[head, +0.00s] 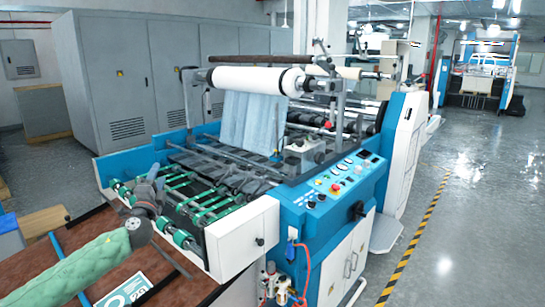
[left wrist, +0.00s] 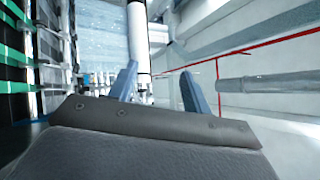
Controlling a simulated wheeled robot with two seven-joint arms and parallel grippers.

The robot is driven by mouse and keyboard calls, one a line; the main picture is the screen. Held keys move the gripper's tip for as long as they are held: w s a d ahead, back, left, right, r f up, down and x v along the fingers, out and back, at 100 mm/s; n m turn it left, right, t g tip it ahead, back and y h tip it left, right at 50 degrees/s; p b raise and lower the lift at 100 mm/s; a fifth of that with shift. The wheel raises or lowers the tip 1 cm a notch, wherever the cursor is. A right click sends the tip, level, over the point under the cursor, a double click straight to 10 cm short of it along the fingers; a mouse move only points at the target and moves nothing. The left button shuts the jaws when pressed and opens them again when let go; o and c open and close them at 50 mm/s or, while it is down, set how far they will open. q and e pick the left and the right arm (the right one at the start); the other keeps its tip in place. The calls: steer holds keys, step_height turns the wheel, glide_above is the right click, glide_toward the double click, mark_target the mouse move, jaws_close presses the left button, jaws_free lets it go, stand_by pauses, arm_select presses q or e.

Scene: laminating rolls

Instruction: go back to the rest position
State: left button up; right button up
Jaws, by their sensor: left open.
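My left gripper (head: 153,180) is at the lower left of the head view, at the end of my green-sleeved arm, over the near corner of the laminating machine (head: 325,205) by its green-banded rollers (head: 185,208). In the left wrist view its two blue-grey fingers (left wrist: 160,86) stand apart with nothing held between them. A white roll (head: 258,80) sits on top of the machine with a pale blue sheet (head: 252,122) hanging below it. A white cylinder (left wrist: 138,38) shows behind the fingers in the left wrist view. My right gripper is not in view.
A brown table (head: 95,238) at the lower left carries a blue rod (head: 57,246) and a green-and-white printed sheet (head: 128,290). Grey cabinets (head: 120,80) stand behind the machine. The glossy floor (head: 470,210) right of the yellow-black line (head: 408,240) is clear.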

arm_select(q)
steer(key=s+d+f+n+g+y, duration=0.1)
steer(key=s+d+f+n+g, duration=0.3)
steer(key=s+f, duration=0.35)
steer(key=s+d+f+n+g+y, duration=0.1)
steer(key=s+d+f+n+g, duration=0.35)
steer(key=s+f, duration=0.3)
steer(key=s+d+f+n+g+y, duration=0.1)
steer(key=s+d+f+n+g, duration=0.25)
steer(key=s+f, duration=0.45)
steer(key=s+d+f+n+g+h, duration=0.1)
steer(key=s+d+f+g, duration=0.2)
steer(key=s+f, duration=0.4)
steer(key=s+d+f+n+g+h, duration=0.1)
steer(key=s+f, duration=0.7)
steer(key=s, duration=0.8)
steer(key=s+d+f+n+g+h, duration=0.1)
steer(key=s+d+f+g+h, duration=0.1)
steer(key=s+d+f+g, duration=0.2)
steer(key=s+d+f, duration=0.1)
steer(key=s+f, duration=0.2)
steer(key=s, duration=0.4)
steer(key=shift+s+f+n+g+h, duration=0.25)
steer(key=shift+f+n+g+h, duration=0.05)
steer(key=shift+f+n, duration=0.1)
steer(key=shift+r, duration=0.1)
